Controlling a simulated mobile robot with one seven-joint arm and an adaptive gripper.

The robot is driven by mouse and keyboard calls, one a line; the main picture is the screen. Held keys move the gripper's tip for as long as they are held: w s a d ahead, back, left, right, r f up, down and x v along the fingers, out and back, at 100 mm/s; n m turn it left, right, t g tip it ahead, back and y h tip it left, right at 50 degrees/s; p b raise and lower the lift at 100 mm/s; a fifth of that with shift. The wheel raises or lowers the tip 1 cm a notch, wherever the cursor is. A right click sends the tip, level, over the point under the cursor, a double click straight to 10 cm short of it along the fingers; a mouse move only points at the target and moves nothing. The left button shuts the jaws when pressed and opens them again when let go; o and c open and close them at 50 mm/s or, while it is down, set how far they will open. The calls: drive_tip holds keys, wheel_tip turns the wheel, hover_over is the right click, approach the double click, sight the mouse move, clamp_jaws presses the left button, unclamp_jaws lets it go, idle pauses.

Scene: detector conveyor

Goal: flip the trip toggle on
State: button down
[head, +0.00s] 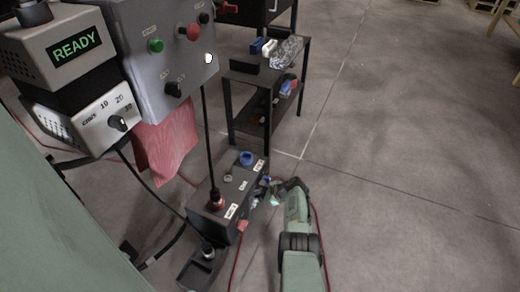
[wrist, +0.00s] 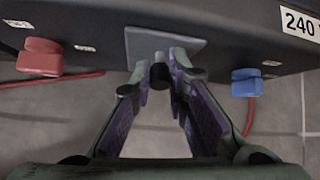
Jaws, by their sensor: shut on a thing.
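The trip toggle (wrist: 159,76) shows in the wrist view as a short dark lever with a rounded end, in front of a grey plate (wrist: 150,42) on the side of a black box (wrist: 90,18). My gripper (wrist: 160,80) has its two fingertips on either side of the lever and is shut on it. In the head view my gripper (head: 272,191) is at the right side of the black box (head: 207,226), and the toggle is hidden there. I cannot tell which way the lever is thrown.
A red connector (wrist: 40,58) and a blue connector (wrist: 246,82) flank the plate. A grey control panel (head: 160,60) and a READY display (head: 76,46) stand at the upper left. A dark cart (head: 240,85) stands behind. The floor at right is clear.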

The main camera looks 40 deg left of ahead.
idle(0.4)
drive_tip(key=c, duration=1.6)
unclamp_jaws()
drive_tip(key=shift+o, duration=0.2)
drive_tip(key=shift+r, duration=0.1)
drive_tip(key=v, duration=1.1)
drive_tip(key=shift+r, duration=0.5)
drive_tip(key=shift+w, duration=0.1)
